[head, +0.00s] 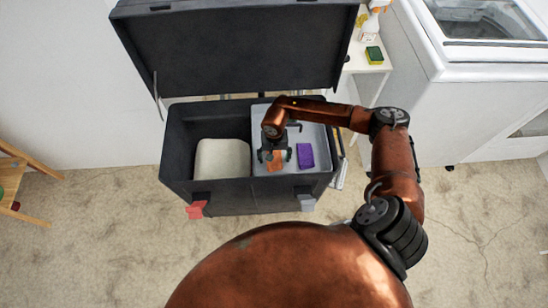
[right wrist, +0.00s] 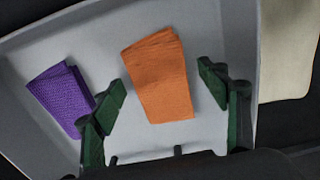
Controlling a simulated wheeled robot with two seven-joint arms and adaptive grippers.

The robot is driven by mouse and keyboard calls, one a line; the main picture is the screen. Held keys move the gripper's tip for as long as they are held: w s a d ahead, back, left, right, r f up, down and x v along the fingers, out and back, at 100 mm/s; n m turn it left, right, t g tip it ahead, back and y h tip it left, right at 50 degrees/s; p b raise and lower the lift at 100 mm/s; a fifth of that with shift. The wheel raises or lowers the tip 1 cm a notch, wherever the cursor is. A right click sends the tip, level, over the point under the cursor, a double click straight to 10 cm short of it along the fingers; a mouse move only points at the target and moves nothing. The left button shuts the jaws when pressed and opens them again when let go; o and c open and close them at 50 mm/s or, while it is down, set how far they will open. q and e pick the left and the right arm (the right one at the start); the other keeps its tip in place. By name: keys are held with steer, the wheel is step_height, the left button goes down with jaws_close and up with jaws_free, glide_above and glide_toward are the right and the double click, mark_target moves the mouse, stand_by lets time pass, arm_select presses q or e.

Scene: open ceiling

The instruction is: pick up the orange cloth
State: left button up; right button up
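The orange cloth (right wrist: 158,78) lies folded on the floor of a light grey tray (right wrist: 120,30) inside a dark box. In the head view the cloth (head: 275,161) shows only in part, under my right gripper (head: 273,153). In the right wrist view my right gripper (right wrist: 165,110) is open, with one finger on each side of the cloth's lower end and nothing held. I cannot tell how high the fingertips are above the tray. My left gripper is not in view.
A purple cloth (head: 305,156) lies beside the orange one in the tray. The dark box (head: 185,130) has a raised lid (head: 235,45). A white side table (head: 362,62) with a sponge (head: 374,55) stands behind right.

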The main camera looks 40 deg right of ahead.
steer(key=c, duration=1.2)
steer(key=shift+r, duration=0.1)
steer(key=shift+c, duration=0.2)
